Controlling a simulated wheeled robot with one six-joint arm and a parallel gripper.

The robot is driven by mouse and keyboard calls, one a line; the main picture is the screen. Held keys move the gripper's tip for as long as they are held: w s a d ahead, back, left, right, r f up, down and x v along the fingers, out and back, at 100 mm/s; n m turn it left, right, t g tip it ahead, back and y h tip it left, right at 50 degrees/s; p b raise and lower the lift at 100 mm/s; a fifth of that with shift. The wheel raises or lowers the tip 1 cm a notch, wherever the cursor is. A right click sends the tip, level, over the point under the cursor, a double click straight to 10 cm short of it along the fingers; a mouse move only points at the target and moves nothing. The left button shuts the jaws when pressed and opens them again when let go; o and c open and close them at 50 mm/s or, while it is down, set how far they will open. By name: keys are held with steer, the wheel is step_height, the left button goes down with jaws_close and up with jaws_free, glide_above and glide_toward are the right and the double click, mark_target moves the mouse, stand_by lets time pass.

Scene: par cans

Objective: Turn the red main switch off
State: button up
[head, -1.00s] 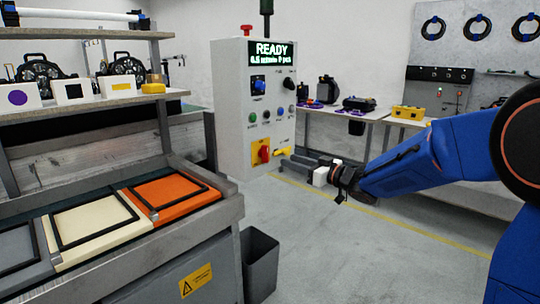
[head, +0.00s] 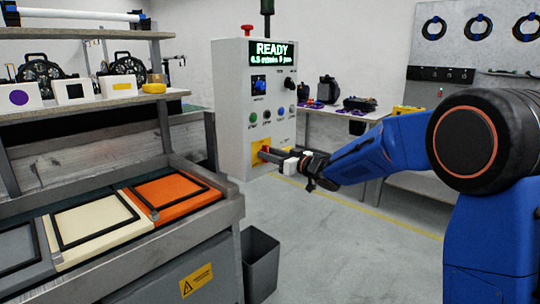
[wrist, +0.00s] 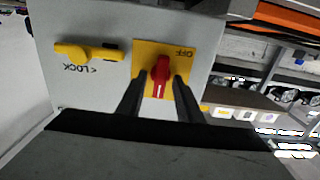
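The red main switch (wrist: 161,72) sits on a yellow plate (wrist: 187,60) on the grey control cabinet (head: 232,105). Its white mark points down in the wrist view, away from the upside-down OFF label (wrist: 184,54) at the plate's upper right. My gripper (wrist: 160,80) is open, with one dark finger on each side of the red knob; I cannot tell whether they touch it. In the head view my gripper (head: 266,155) is at the plate and partly hides the switch. The display (head: 271,54) reads READY.
A yellow lever (wrist: 75,52) marked LOCK is beside the switch plate, left in the wrist view. A bench with framed screens (head: 95,220) stands left of the cabinet. A dark bin (head: 260,262) is below on the floor. Open floor lies to the right.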

jaws_close()
steer(key=shift+n, duration=0.3)
steer(key=shift+s+a+f+n, duration=0.1)
steer(key=shift+f+n, duration=0.05)
steer(key=shift+n, duration=2.7)
steer(key=shift+s+a+f+n, duration=0.1)
steer(key=shift+n, duration=2.8)
steer(key=shift+s+f+n, duration=0.1)
steer(key=shift+f+n, duration=0.05)
steer(key=shift+n, duration=2.7)
